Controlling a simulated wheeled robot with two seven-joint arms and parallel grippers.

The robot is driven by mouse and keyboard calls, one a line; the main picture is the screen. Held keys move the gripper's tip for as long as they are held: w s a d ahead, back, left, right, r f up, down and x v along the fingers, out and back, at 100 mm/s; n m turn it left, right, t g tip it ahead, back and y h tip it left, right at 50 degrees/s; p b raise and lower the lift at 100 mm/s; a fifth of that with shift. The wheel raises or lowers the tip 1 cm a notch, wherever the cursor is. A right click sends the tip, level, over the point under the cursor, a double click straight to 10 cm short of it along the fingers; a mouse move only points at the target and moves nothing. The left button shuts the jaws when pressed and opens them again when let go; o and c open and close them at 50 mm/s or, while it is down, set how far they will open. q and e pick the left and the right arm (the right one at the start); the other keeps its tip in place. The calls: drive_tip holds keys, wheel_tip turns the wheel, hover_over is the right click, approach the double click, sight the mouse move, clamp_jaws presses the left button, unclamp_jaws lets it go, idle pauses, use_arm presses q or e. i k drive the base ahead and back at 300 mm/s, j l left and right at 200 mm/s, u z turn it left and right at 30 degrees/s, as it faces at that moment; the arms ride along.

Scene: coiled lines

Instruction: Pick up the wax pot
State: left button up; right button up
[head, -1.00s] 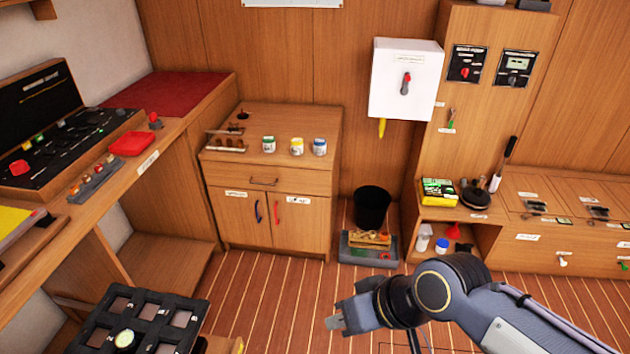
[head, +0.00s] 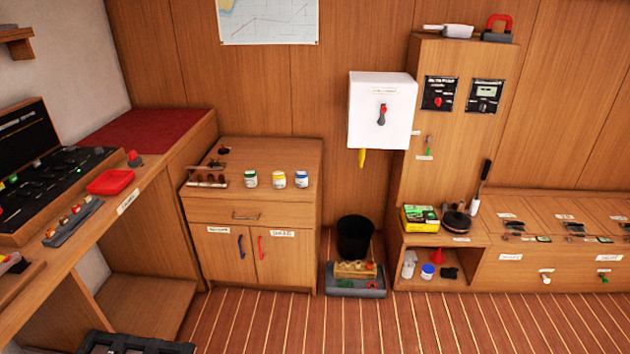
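A white jar with a blue lid (head: 428,271) stands in the low open shelf at right. The labels are too small to read, so I cannot tell which of these is the wax pot. Neither of my grippers is in view.
A black bin (head: 354,237) and a grey tray (head: 356,287) of items stand on the floor right of the cabinet. A bench (head: 125,205) runs along the left. A dark rack (head: 135,345) shows at the bottom left. The striped floor (head: 300,325) in front is clear.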

sight(301, 176)
drive_tip(key=i+u, duration=0.2)
drive_tip(key=i, duration=0.35)
drive_tip(key=i+u, duration=0.2)
drive_tip(key=i, duration=0.3)
drive_tip(key=i+l+u, duration=0.2)
drive_tip(key=i, duration=0.35)
drive_tip(key=i+l+u, duration=0.25)
drive_tip(key=i, duration=0.25)
